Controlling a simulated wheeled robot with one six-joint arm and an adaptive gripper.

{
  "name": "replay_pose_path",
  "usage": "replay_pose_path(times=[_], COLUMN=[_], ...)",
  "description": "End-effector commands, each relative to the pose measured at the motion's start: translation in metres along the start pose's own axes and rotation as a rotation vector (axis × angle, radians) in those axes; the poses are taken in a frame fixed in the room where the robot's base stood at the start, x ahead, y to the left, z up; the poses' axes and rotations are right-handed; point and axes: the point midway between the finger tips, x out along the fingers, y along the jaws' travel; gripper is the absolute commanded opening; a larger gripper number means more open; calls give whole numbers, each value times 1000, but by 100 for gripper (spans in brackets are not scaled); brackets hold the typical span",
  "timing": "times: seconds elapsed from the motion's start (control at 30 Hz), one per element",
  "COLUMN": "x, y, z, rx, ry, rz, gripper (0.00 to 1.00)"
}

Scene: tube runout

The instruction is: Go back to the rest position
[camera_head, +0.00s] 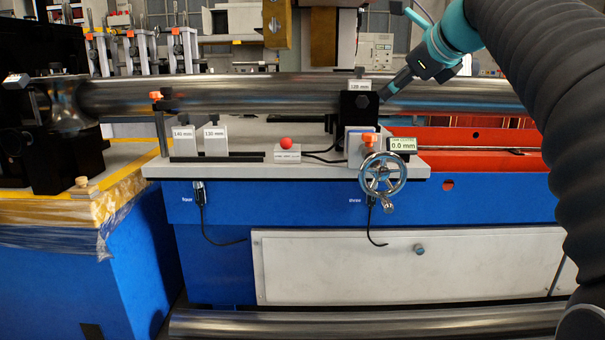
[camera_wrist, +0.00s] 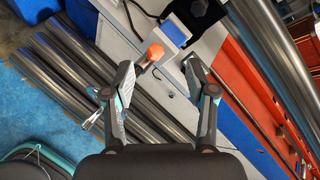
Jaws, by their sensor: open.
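My gripper (camera_head: 390,92) is at the upper right in the head view, pointing down and left beside the black stand (camera_head: 359,112) under the long steel tube (camera_head: 250,95). In the wrist view my gripper (camera_wrist: 160,78) is open, its two fingers spread with nothing held between them. An orange knob (camera_wrist: 155,51) shows beyond the fingers, apart from them as far as I can tell. The tube (camera_wrist: 268,55) runs along the right side of the wrist view.
Red rails (camera_head: 480,140) lie right. Several tubes (camera_wrist: 85,80) lie low, beside blue floor (camera_wrist: 35,110).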

Motion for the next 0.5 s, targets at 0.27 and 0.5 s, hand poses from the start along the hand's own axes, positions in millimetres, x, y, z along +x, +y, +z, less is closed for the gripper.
replay_pose_path(times=[0.27, 0.5], x=[-20, -39], y=[93, 186], z=[-57, -129], rx=[-606, -1188], ry=[143, 206], rz=[118, 302], gripper=[56, 56])
